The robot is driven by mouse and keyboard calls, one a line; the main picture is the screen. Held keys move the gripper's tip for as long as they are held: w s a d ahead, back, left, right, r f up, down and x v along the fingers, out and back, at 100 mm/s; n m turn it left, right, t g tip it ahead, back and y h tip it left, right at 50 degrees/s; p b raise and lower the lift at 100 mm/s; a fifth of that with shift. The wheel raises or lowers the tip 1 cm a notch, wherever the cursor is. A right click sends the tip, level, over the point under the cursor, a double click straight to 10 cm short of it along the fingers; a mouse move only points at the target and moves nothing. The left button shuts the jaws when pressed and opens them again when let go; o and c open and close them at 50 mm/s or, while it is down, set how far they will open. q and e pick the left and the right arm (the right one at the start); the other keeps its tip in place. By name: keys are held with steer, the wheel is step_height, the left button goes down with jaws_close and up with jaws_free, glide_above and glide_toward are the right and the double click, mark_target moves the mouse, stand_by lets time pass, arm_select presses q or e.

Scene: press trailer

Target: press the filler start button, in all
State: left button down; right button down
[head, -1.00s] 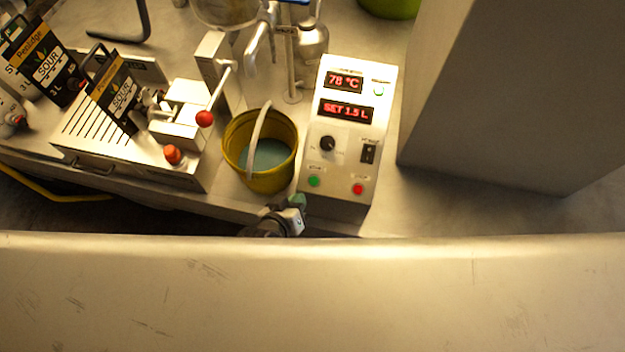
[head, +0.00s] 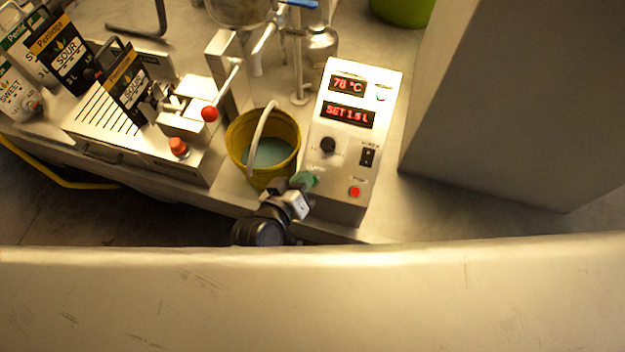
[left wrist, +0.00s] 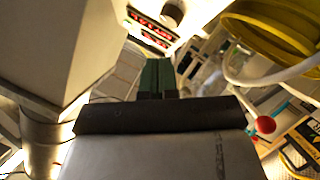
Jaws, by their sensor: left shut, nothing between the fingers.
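The filler control box (head: 385,85) is a pale sloped panel with two red displays, a black knob, a black switch and a red button (head: 355,191). The green button at its lower left is hidden behind my left gripper (head: 308,180). My left gripper is shut and empty, its green fingertips at the panel's lower left corner. I cannot tell whether they touch the button. In the left wrist view the shut green fingers (left wrist: 157,72) point toward the box, whose red displays (left wrist: 150,30) show at the top. My right gripper is not in view.
A yellow bucket (head: 238,135) with a white handle stands left of the box, close to my left gripper. Further left is a metal filling stand with a red-knobbed lever (head: 209,114) and several pouches. A grey column (head: 490,110) stands at right.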

arm_select(q)
steer(key=shift+w+d+f+b, duration=0.15)
steer(key=shift+w+f+b, duration=0.45)
steer(key=shift+f+b, duration=0.5)
steer(key=shift+w+d+f+b, duration=0.2)
steer(key=shift+w+f+b, duration=0.35)
steer(key=shift+f+b, duration=0.55)
steer(key=shift+w+d+f+b, duration=0.15)
steer(key=shift+w+f+b, duration=0.6)
steer(key=shift+f, duration=0.5)
steer(key=shift+s, duration=0.15)
steer(key=shift+f, duration=0.1)
steer(key=shift+w+d+f, duration=0.1)
steer(key=shift+w+f, duration=0.1)
steer(key=shift+f, duration=0.05)
steer(key=shift+w+f+b, duration=0.15)
steer(key=shift+f+b, duration=0.25)
steer(key=shift+b, duration=0.05)
steer(key=shift+r, duration=0.1)
steer(key=shift+s+r+p, duration=0.35)
steer(key=shift+r+p, duration=0.3)
steer(key=shift+p, duration=0.3)
